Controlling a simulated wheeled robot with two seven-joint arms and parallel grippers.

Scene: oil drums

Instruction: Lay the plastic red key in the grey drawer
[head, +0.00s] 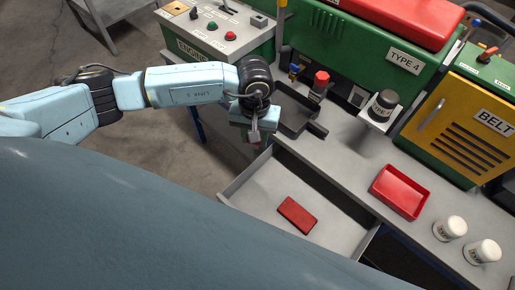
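The grey drawer (262,188) is pulled out at the lower middle of the head view. A flat red rectangular piece (297,215) lies on its floor; I cannot tell whether this is the plastic red key. No other clearly key-shaped red thing shows. My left gripper (254,137) points down near the drawer's back left corner, beside the workbench edge. Its fingers are small and partly hidden, so I cannot tell whether they are open or hold anything. My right gripper is not in view.
A red tray (400,192) and two white jars (450,228) stand on the grey bench right of the drawer. A dark grey holder (300,122) and a red-capped item (320,82) are close to my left gripper. Green machines line the back.

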